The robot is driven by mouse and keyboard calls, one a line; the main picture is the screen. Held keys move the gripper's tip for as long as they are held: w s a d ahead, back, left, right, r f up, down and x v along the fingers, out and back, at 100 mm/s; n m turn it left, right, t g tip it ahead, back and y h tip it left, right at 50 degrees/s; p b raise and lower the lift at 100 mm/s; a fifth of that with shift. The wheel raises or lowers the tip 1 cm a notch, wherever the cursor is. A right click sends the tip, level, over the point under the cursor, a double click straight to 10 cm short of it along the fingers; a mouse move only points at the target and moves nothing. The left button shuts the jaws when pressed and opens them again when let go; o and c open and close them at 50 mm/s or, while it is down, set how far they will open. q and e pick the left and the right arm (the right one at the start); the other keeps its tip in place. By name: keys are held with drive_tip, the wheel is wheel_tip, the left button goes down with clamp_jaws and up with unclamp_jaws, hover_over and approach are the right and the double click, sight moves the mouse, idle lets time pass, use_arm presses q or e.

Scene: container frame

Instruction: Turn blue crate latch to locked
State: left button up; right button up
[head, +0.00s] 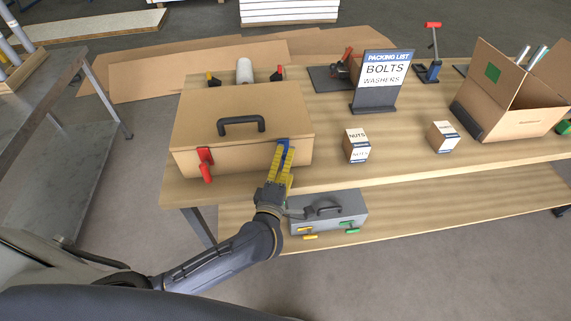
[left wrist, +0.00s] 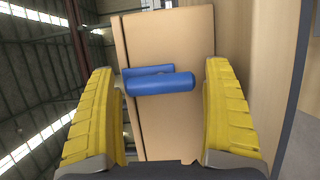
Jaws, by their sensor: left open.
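The tan crate (head: 200,112) sits on the wooden table with its lid down and a black handle on top. Its blue latch (head: 284,143) is on the front face at the right; the red latch (head: 206,163) is at the left. My left gripper (head: 281,157) is at the blue latch. In the left wrist view, the blue latch (left wrist: 160,84) has its bar lying sideways across the picture, between my open yellow fingers (left wrist: 160,100). There is space on both sides, and neither finger visibly touches it. My right gripper is not in view.
A grey case (head: 340,214) with yellow and green latches stands on the lower shelf, near my left arm. Small boxes (head: 357,146), a packing list sign (head: 382,78) and an open carton (head: 510,95) stand to the right. The front table strip is clear.

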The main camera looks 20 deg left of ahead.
use_arm(q)
drive_tip(key=shift+o, duration=0.2)
drive_tip(key=s, duration=1.2)
drive_tip(key=shift+d, duration=0.2)
